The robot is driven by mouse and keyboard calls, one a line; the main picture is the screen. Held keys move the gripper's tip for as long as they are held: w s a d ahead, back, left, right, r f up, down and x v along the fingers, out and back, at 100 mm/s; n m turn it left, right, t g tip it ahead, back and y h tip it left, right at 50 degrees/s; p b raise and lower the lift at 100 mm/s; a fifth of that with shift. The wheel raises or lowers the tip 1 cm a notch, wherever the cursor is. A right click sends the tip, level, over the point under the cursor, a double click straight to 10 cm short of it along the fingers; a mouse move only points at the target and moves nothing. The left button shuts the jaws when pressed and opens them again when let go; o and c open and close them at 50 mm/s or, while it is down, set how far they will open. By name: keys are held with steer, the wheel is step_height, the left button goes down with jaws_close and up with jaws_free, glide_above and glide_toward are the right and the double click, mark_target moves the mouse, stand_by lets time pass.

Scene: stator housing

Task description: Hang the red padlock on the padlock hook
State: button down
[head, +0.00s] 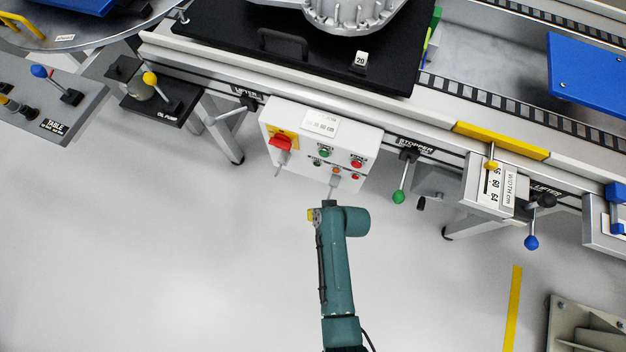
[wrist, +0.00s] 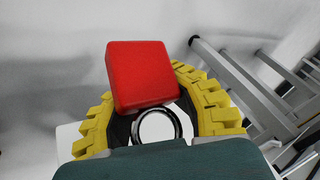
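The red padlock shows in the wrist view as a red block (wrist: 140,75) with a shiny ring-shaped shackle (wrist: 159,126) on the near side. My gripper (wrist: 170,88) has yellow toothed fingers that close in around it; the padlock body hides the fingertips. In the head view my gripper (head: 314,214) is only a small yellow part beside my wrist, just below the white control box, and the padlock in it is hidden. Two thin grey pins stick out at the box: a left pin (head: 278,170) and a right pin (head: 334,183). I cannot tell which is the padlock hook.
The white control box (head: 350,139) carries buttons and a red handle (head: 281,142) on a yellow plate. A green-knobbed lever (head: 398,196) hangs to its right, and a table leg (head: 222,135) stands to its left. The pale floor (head: 180,260) in front is clear.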

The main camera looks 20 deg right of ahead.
steer(key=w+d+f+b, duration=0.1)
steer(key=w+d+b, duration=0.3)
steer(key=w+b, duration=0.1)
steer(key=shift+w+d, duration=0.15)
steer(key=shift+w, duration=0.05)
stand_by(0.5)
stand_by(0.5)
steer(key=c, duration=1.2)
jaws_free()
steer(key=shift+o, duration=0.2)
steer(key=shift+r, duration=0.15)
steer(key=shift+s+d+r+p, duration=0.15)
steer(key=shift+r+p, duration=0.15)
steer(key=shift+p, duration=0.2)
steer(key=shift+p+v, duration=1.8)
steer(key=shift+p, duration=0.15)
